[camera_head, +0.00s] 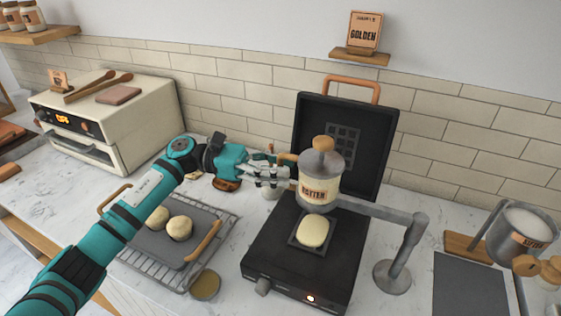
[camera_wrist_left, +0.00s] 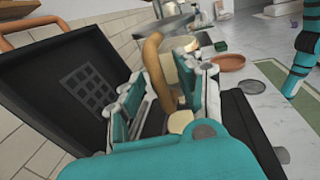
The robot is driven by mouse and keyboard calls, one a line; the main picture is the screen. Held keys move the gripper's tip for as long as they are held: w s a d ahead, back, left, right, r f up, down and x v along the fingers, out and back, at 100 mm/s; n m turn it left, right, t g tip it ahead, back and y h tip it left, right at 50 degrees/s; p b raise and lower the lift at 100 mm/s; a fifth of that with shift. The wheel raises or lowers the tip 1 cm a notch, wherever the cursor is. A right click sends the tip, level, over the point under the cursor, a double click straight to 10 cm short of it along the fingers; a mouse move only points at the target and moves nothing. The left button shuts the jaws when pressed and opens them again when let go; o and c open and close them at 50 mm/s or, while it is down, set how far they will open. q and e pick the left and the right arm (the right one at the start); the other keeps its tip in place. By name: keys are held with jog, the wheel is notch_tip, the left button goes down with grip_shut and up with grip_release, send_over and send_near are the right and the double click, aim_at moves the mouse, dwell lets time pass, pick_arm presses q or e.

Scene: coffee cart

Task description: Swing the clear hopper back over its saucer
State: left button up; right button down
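The clear hopper (camera_head: 318,188), with a wooden knob and a batter label, hangs on a grey swing arm (camera_head: 380,211) above the black waffle iron (camera_head: 270,244). Its curved wooden handle (camera_head: 286,158) points left; it also shows in the left wrist view (camera_wrist_left: 153,62). My left gripper (camera_head: 277,174) is at the handle. In the left wrist view its fingers (camera_wrist_left: 165,98) stand apart on either side of the handle, with gaps visible. A terracotta saucer (camera_wrist_left: 228,62) shows in the left wrist view; I cannot tell whether it is the hopper's own. My right gripper is not visible.
The iron's lid (camera_head: 365,140) stands open behind the hopper; pale batter (camera_head: 312,231) lies on the plate. A tray (camera_head: 150,246) with round buns is at left, a toaster oven (camera_head: 118,122) behind it. A metal pitcher (camera_head: 515,235) stands right of the post.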

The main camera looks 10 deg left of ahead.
pick_arm(q)
jog(key=shift+d, duration=0.1)
grip_shut()
dwell(0.6)
